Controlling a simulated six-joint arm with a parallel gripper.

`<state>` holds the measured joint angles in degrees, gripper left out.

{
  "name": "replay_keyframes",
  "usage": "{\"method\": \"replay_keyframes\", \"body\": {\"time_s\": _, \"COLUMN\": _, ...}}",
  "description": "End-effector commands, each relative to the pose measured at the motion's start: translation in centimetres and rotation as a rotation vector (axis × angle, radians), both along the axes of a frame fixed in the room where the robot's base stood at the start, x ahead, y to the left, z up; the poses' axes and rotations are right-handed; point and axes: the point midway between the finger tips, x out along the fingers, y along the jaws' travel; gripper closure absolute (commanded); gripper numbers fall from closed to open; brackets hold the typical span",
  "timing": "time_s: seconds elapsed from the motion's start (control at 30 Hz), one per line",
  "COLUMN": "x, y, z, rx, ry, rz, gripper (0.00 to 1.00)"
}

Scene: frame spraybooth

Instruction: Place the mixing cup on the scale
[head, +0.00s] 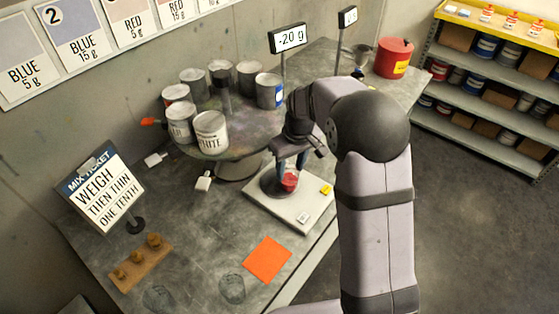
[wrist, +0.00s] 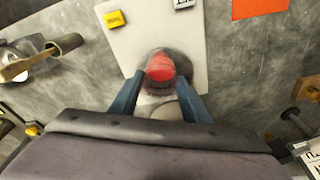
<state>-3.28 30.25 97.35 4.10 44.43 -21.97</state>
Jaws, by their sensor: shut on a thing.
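The mixing cup (head: 289,182) is clear with red in it. My gripper (head: 290,165) is shut on it, with a blue finger on each side. The cup also shows between the fingers in the wrist view (wrist: 160,68). The white scale (head: 292,217) lies under the cup, with a dark round pan partly hidden by the cup and fingers. The cup is over the pan; I cannot tell if its base touches. The scale display (head: 290,38) reads -20 g.
A round stand (head: 238,142) with several paint cans is behind the scale. A wooden block (head: 140,262) with brass weights and a ticket sign (head: 100,187) are at left. A red can (head: 393,60) stands far right.

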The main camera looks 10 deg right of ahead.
Motion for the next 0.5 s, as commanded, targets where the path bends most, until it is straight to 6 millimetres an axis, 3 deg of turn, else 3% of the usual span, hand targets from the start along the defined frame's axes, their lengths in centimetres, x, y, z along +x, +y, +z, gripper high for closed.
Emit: {"method": "replay_keyframes", "body": {"time_s": 0.5, "x": 2.7, "y": 2.8, "z": -0.3, "rx": 0.0, "ry": 0.0, "rz": 0.0, "gripper": 0.81}}
